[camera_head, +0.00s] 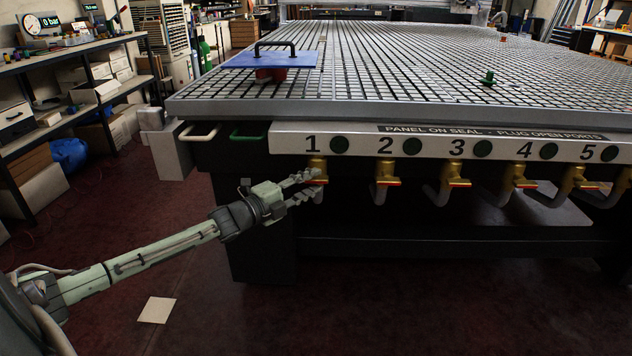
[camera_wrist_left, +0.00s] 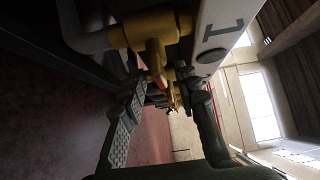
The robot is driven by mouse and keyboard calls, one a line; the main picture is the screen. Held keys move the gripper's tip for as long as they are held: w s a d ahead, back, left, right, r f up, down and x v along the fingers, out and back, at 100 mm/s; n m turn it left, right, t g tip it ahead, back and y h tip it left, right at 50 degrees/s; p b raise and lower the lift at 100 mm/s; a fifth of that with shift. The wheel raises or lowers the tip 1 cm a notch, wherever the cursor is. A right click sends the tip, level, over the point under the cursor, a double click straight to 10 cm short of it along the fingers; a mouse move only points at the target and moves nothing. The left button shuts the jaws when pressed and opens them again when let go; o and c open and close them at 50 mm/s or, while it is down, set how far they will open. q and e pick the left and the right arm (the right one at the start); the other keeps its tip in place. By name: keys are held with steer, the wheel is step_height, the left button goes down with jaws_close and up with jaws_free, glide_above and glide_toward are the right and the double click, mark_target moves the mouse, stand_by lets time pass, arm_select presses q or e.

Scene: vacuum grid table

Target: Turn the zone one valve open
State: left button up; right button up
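The zone one valve (camera_head: 319,166) is a brass valve under the number 1 on the white front strip of the table. In the left wrist view its brass body (camera_wrist_left: 148,27) is close, with a brass handle with a red part reaching down between my fingers. My left gripper (camera_head: 314,184) comes in from the left at this valve. In the left wrist view the gripper (camera_wrist_left: 161,80) is open, one finger on each side of the handle. I cannot tell whether either finger touches it. My right gripper is not in view.
Several similar brass valves, such as the zone two valve (camera_head: 387,171), run to the right along the strip. A gauge display (camera_head: 42,22) at top left reads 0 bar.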

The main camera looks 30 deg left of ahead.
arm_select(q)
steer(key=shift+x, duration=1.2)
steer(key=shift+c, duration=0.6)
jaws_close()
